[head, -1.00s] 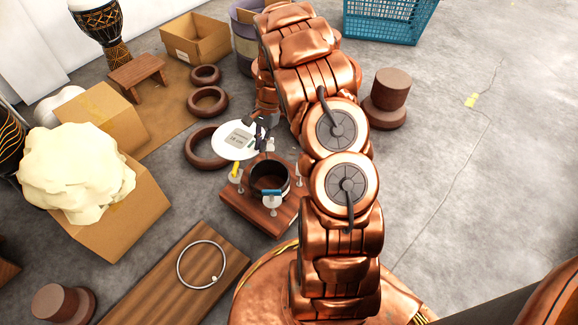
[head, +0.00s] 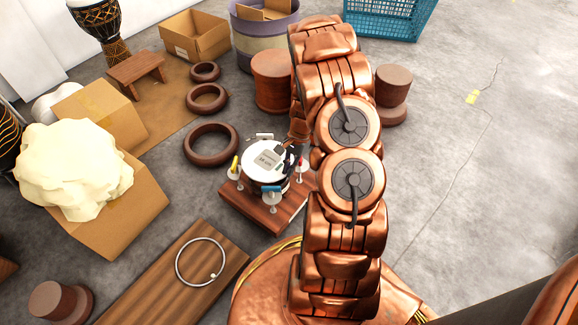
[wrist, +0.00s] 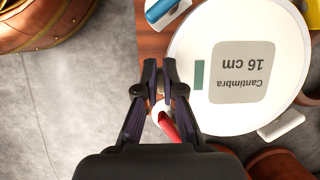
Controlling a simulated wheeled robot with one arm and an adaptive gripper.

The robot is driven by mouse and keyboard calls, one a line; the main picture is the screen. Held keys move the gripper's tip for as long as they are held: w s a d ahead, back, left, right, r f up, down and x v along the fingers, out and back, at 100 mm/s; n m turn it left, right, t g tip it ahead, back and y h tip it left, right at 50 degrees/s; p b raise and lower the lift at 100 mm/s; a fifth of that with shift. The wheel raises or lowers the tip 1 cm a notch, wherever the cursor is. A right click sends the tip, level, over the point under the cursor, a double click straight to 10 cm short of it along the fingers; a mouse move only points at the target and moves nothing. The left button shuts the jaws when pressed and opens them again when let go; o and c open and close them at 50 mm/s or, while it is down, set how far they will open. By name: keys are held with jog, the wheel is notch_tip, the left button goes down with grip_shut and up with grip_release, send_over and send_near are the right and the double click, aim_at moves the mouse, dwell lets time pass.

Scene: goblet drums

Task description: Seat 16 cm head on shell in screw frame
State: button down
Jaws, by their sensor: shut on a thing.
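The 16 cm head (head: 255,172) is a white disc with a grey label, which reads "Cantimbra 16 cm" in the wrist view (wrist: 242,115). In the head view it covers the top of the dark shell in the screw frame (head: 262,217), a wooden base with upright clamps. I cannot tell whether it touches the shell's rim or hovers slightly above. My gripper (wrist: 166,76) is shut on the head's edge; the fingertips overlap the rim. Colored clamp handles stand around it: yellow (head: 234,166), blue (head: 271,189) and red (head: 299,163).
A metal ring (head: 180,275) lies on a wooden board (head: 150,299) at the front left. Brown rings (head: 192,151) lie behind the frame. A box with cream material (head: 135,222) stands left. Open grey floor lies to the right.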

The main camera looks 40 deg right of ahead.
notch_tip(320, 180, down, 3)
jog(key=shift+r+b, duration=0.1)
jog(key=shift+b, duration=0.55)
jog(key=shift+f+p, duration=0.5)
jog(key=shift+f, duration=1.3)
jog(key=shift+p, duration=0.3)
jog(key=shift+f+p, duration=0.25)
jog(key=shift+p, duration=0.05)
jog(key=c, duration=1.2)
grip_release()
jog(key=shift+r, duration=0.1)
jog(key=v, duration=1.1)
jog(key=shift+d+r, duration=0.2)
jog(key=shift+r, duration=0.15)
